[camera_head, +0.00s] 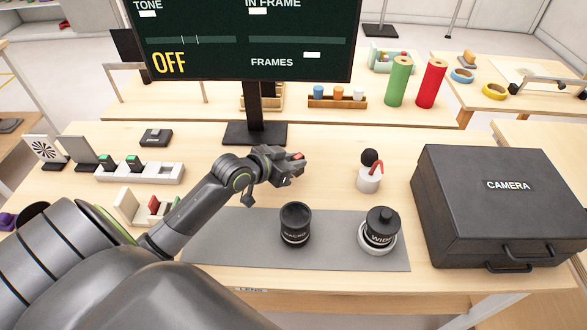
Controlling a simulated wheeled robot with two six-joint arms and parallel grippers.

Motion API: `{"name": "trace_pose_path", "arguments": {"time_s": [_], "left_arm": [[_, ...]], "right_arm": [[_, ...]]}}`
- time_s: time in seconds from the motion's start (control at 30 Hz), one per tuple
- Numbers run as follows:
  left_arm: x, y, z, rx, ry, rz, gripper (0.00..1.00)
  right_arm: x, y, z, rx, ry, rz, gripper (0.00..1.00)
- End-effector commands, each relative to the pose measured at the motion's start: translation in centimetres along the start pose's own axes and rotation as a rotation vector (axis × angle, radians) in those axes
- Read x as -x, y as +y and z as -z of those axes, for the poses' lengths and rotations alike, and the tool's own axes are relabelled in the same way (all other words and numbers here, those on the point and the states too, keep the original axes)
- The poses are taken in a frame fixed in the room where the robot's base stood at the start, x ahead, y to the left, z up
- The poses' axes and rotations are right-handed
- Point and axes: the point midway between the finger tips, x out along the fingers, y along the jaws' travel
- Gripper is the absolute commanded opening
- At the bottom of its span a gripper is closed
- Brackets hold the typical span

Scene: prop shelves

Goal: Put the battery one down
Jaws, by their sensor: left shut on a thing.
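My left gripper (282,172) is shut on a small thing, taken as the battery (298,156). Only a red patch of it shows between the fingers; the rest is hidden. The gripper is over the middle of the table, in front of the monitor stand and behind the black macro lens. A white charger strip (150,174) at left holds two dark blocks with green tops. A white holder (127,206) with a red piece stands nearer, partly behind my left arm. My right gripper is not in view.
A macro lens (295,225) and a wide lens (382,229) stand on the grey mat (340,255). A white pot (369,180) with a black ball and red part is behind them. A black camera case (490,215) fills the right. A monitor stand (254,131) rises behind.

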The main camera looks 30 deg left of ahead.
Motion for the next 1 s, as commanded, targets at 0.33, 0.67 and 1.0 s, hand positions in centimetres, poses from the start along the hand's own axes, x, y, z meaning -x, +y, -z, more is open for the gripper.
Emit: {"name": "trace_pose_path", "arguments": {"time_s": [0.33, 0.67, 1.0], "left_arm": [[-1.1, 0.0, -2.3, 0.000, 0.000, -0.001, 0.00], [-1.3, 0.0, -2.6, 0.001, -0.001, 0.000, 0.30], [-1.3, 0.0, -2.6, 0.001, -0.001, 0.000, 0.41]], "right_arm": [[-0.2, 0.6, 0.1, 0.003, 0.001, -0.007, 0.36], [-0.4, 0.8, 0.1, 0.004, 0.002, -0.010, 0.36], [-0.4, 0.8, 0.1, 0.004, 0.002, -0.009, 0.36]]}}
